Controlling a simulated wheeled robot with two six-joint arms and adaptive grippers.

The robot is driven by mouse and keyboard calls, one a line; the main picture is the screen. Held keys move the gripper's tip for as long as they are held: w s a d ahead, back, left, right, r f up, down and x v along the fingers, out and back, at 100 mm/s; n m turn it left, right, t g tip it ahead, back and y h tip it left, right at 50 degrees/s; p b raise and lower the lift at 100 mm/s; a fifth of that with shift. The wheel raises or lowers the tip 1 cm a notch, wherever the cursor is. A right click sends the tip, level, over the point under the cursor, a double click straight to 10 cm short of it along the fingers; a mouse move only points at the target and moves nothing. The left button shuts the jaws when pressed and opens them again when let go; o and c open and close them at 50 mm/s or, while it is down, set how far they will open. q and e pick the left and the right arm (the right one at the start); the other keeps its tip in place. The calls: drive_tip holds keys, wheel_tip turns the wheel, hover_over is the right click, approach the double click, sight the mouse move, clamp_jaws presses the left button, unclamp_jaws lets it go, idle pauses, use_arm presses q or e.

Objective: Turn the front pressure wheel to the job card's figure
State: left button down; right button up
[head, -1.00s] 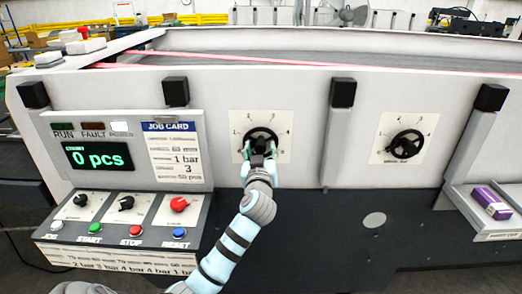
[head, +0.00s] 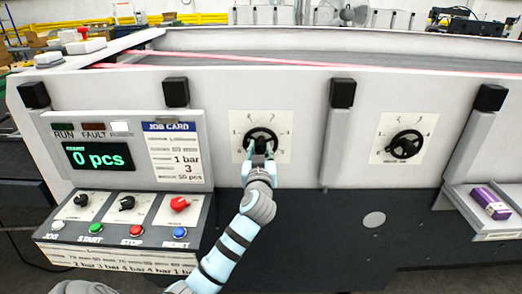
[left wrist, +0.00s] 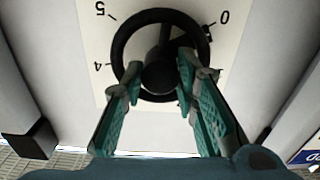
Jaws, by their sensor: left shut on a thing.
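A black handwheel (head: 261,136) sits on a white numbered dial plate (head: 284,119) on the machine's front. My left gripper (head: 260,148) is at its lower half. In the left wrist view, the wheel (left wrist: 122,47) shows a dark hub and spokes, with 0, 4 and 5 readable around it. There my left gripper (left wrist: 160,84) has its fingers on either side of the hub, closed on the wheel. A small knob on the rim lies close to the 0. The job card (head: 173,150) shows "1 bar", "3" and "50 pcs". My right gripper is not in view.
A second handwheel (head: 405,144) on a similar dial is to the right, past a grey upright (head: 337,145). A control panel (head: 125,215) with knobs and coloured buttons is at the left. The display (head: 97,156) reads 0 pcs. A purple box (head: 490,203) lies in the right tray.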

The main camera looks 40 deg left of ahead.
use_arm(q)
drive_tip(key=m+p, duration=0.2)
drive_tip(key=m, duration=0.2)
drive_tip(key=shift+r+m, duration=0.15)
drive_tip(key=shift+m, duration=0.25)
drive_tip(key=shift+m+p, duration=0.95)
drive_tip(key=shift+m, duration=0.95)
drive_tip(key=c, duration=1.2)
unclamp_jaws()
drive_tip(key=shift+c, duration=0.2)
drive_tip(key=shift+d, duration=0.1)
drive_tip(key=v, duration=1.2)
